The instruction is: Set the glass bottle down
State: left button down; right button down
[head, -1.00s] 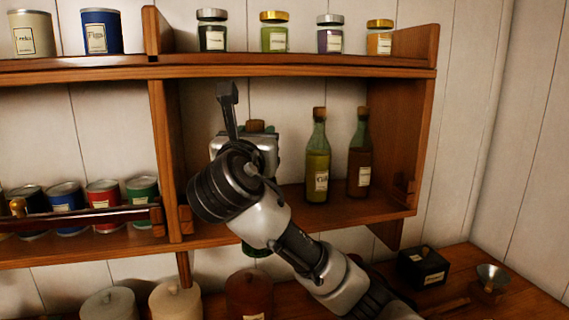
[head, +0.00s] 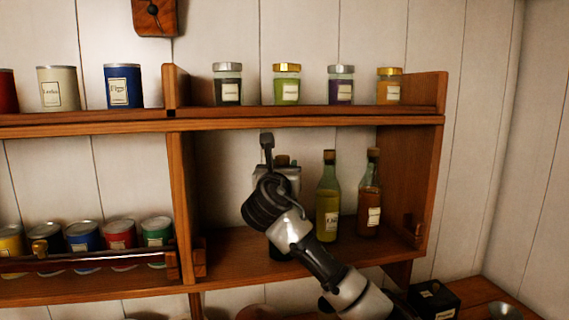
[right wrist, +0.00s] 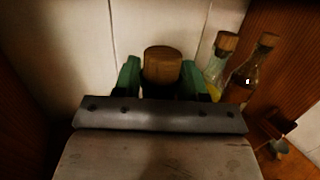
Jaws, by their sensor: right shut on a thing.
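The glass bottle has a brown cork, which shows in the right wrist view (right wrist: 162,65) between the green fingers of my right gripper (right wrist: 160,84). In the head view my right gripper (head: 284,172) is shut on it inside the right compartment. The gripper and arm hide most of the bottle; the cork (head: 283,159) and a dark lower part (head: 280,253) show. The bottle looks upright, over the shelf board (head: 235,262), left of two other bottles. I cannot tell whether its base touches the board. My left gripper is not in view.
A yellow-green bottle (head: 328,205) and a brown bottle (head: 369,205) stand close on the right. The compartment's left side (head: 183,195) and the shelf above (head: 300,121) bound the space. Board to the left of the held bottle is free.

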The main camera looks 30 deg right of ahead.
jog(key=p+x, duration=0.1)
jog(key=x, duration=0.1)
jog(key=shift+w+d, duration=0.25)
jog(key=shift+p, duration=0.55)
jog(key=shift+f, duration=0.15)
jog(key=c, duration=1)
grip_release()
jog(key=shift+f, duration=0.2)
jog(key=o, duration=0.4)
jog(key=shift+s+a+r, duration=0.1)
jog(key=shift+s, duration=0.05)
